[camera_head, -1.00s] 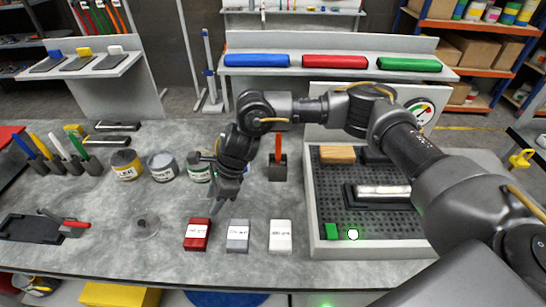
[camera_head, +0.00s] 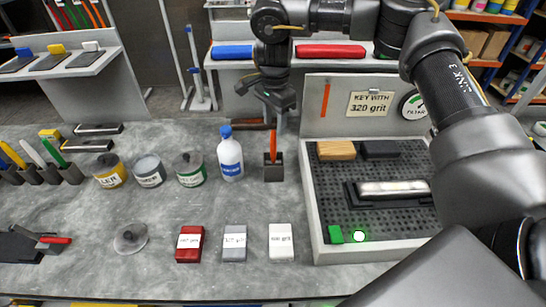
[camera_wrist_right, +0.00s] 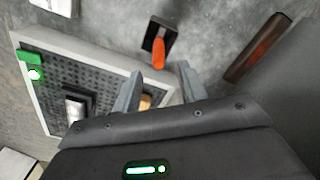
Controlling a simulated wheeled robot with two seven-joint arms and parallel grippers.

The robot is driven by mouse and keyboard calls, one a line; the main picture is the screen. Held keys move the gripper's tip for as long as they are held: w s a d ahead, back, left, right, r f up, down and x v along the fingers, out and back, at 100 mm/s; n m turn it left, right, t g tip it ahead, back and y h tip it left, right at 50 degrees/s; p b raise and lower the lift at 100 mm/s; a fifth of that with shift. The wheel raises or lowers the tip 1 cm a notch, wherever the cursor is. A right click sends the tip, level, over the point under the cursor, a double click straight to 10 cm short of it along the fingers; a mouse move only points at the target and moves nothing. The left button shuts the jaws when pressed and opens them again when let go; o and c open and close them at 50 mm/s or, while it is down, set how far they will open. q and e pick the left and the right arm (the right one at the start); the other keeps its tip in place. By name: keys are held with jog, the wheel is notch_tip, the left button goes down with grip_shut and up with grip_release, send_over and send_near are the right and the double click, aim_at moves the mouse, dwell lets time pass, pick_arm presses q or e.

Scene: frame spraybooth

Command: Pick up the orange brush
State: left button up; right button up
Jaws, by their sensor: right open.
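The orange brush (camera_head: 273,145) stands upright in a black holder (camera_head: 274,172) on the grey bench, left of the perforated tray. Only its orange handle shows above the holder. It also shows in the right wrist view (camera_wrist_right: 159,52), just beyond the fingertips and roughly in line with the gap between them. My right gripper (camera_head: 277,104) is open and empty, above and behind the brush in the head view; its fingers also show in the wrist view (camera_wrist_right: 160,76). My left gripper is not in view.
A white bottle with a blue cap (camera_head: 230,155) and several cans (camera_head: 190,170) stand left of the holder. A brown-handled item (camera_head: 252,127) lies behind it. The perforated tray (camera_head: 318,225) is at right. Red (camera_head: 189,244), grey (camera_head: 235,243) and white (camera_head: 281,242) blocks lie in front.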

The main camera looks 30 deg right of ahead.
aim_at(274, 140)
jog(key=shift+f, duration=0.85)
jog(key=shift+s+a+f, duration=0.1)
jog(key=shift+a+f, duration=0.05)
jog(key=shift+f, duration=0.25)
notch_tip(274, 140, down, 4)
jog(key=shift+f+p, duration=0.15)
jog(key=shift+p, duration=0.65)
grip_shut()
